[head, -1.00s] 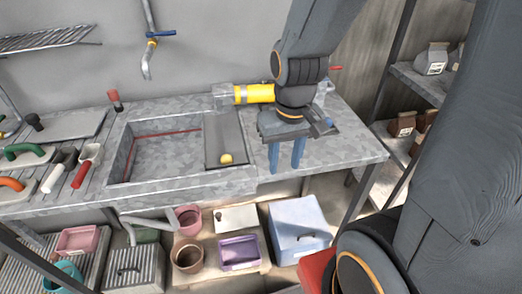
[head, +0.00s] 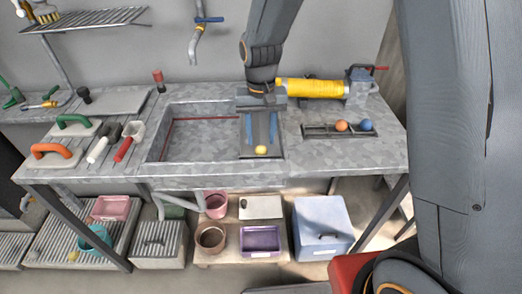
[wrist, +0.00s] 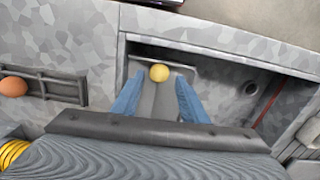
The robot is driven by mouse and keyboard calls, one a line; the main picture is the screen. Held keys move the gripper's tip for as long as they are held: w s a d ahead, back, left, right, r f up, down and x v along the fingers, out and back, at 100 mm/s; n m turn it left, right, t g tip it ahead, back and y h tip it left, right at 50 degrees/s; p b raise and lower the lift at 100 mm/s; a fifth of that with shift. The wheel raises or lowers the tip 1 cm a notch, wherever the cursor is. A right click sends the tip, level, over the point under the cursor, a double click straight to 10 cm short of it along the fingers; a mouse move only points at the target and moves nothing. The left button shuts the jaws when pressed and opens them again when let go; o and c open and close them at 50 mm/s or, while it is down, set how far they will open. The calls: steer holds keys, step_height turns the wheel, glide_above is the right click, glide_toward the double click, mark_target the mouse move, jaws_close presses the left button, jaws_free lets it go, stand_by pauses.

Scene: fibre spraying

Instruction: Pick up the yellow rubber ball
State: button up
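The yellow rubber ball (head: 261,150) rests at the front end of a grey sloped board (head: 247,141) at the right side of the sink basin. My gripper (head: 259,143) is above that board, its two blue fingers pointing down toward the ball. In the wrist view the ball (wrist: 159,73) shows just beyond and between the fingertips (wrist: 157,112), which are spread apart with nothing between them. The ball appears clear of both fingers; the exact height gap cannot be told.
An orange ball (head: 341,126) and a blue ball (head: 366,125) sit in a dark rack (head: 318,131) to the right. A yellow cylinder (head: 308,88) lies behind. The sink basin (head: 190,145) is open to the left, with trowels (head: 73,121) farther left.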

mark_target(261, 146)
steer(key=shift+w+f+p, duration=0.15)
steer(key=shift+f+p, duration=0.3)
steer(key=shift+f, duration=0.85)
steer(key=shift+w+f+p, duration=0.15)
steer(key=shift+f+p, duration=0.3)
steer(key=shift+f, duration=0.8)
steer(key=c, duration=0.9)
steer(key=shift+r, duration=0.1)
